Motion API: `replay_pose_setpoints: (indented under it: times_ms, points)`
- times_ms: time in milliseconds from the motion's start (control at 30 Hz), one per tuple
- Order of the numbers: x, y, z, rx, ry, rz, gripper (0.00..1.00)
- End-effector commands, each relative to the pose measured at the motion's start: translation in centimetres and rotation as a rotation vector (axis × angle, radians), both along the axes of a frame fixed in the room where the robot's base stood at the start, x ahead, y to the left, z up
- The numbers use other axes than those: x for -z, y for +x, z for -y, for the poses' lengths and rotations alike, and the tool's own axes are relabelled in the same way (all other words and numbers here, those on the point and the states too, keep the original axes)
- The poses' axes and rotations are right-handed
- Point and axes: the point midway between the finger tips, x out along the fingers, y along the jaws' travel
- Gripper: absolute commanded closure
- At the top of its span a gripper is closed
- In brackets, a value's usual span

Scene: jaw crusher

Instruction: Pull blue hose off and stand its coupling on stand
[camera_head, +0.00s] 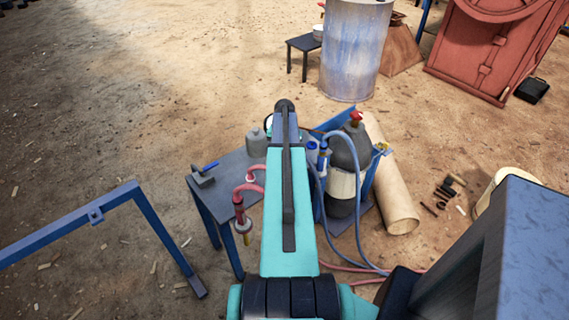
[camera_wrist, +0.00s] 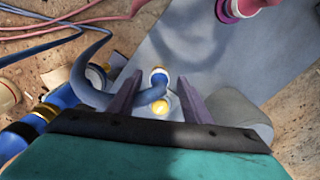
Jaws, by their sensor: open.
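In the wrist view, my gripper (camera_wrist: 159,79) is open, its two grey-purple fingers apart on either side of a blue coupling with a white and yellow ring (camera_wrist: 158,71). The blue hose (camera_wrist: 94,62) curves in from the upper left and crosses between the fingers towards a round brass end (camera_wrist: 159,107). Whether the fingers touch the coupling is unclear. In the head view, my arm hides the gripper; the blue hose (camera_head: 354,225) hangs beside the dark cylinder. I cannot identify the stand with certainty.
A red hose coupling (camera_head: 238,207) hangs at the left table edge; a pink one (camera_wrist: 236,9) shows in the wrist view. The grey table (camera_head: 228,174) holds a small block with a blue handle (camera_head: 202,176). The dark cylinder (camera_head: 344,153) stands close right of my arm.

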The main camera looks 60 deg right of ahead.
Motion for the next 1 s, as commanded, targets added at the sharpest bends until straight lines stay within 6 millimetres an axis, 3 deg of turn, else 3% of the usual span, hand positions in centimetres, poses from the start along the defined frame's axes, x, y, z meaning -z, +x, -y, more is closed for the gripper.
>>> replay_pose_setpoints:
  times_ms: [700, 1000]
  points:
    - [-8.6, 0.0, 0.0, 0.000, -0.001, 0.000, 0.56]
    - [-10.2, -0.1, 0.0, 0.000, 0.000, 0.000, 0.56]
